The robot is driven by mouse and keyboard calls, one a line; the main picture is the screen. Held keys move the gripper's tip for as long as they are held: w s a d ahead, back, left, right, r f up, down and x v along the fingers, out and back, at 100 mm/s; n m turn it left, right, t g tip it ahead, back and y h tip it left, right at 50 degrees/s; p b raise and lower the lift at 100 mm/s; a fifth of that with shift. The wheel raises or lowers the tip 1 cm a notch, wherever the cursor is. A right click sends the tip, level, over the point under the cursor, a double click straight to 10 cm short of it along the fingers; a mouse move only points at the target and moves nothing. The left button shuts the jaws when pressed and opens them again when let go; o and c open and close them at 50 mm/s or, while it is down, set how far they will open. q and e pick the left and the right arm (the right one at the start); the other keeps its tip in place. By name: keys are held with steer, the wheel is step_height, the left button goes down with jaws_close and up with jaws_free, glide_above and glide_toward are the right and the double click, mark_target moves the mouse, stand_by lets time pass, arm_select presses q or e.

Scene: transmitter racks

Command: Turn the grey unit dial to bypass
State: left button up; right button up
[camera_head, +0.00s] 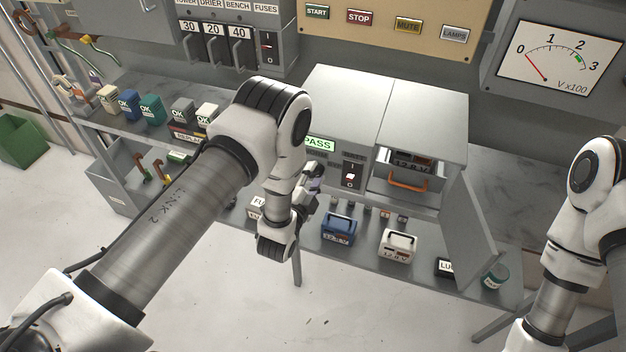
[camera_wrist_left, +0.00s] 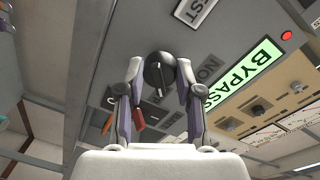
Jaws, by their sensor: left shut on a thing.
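The grey unit (camera_head: 345,92) stands on the bench in the head view, its front partly hidden by my left arm. Its lit green display (camera_head: 320,144) shows "PASS", the rest covered; the left wrist view reads BYPASS (camera_wrist_left: 245,75). The dark round dial (camera_wrist_left: 159,70) sits between my left gripper's fingertips (camera_wrist_left: 160,76), which are shut on it. A pale pointer mark on the dial shows toward the bottom of that view. My left gripper (camera_head: 312,178) is at the unit's front in the head view. My right gripper is out of view; only its arm shows.
A blue case (camera_head: 338,229) and a white case (camera_head: 398,246) stand in front.

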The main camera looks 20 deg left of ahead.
arm_select(q)
steer(key=shift+m+b, duration=0.5)
steer(key=shift+m, duration=0.6)
steer(key=shift+r, duration=0.1)
steer(key=o, duration=1.2)
steer(key=shift+c, duration=0.2)
steer(key=shift+d, duration=0.1)
steer(key=s, duration=0.7)
steer(key=shift+s+a+r, duration=0.15)
steer(key=shift+s+a, duration=0.1)
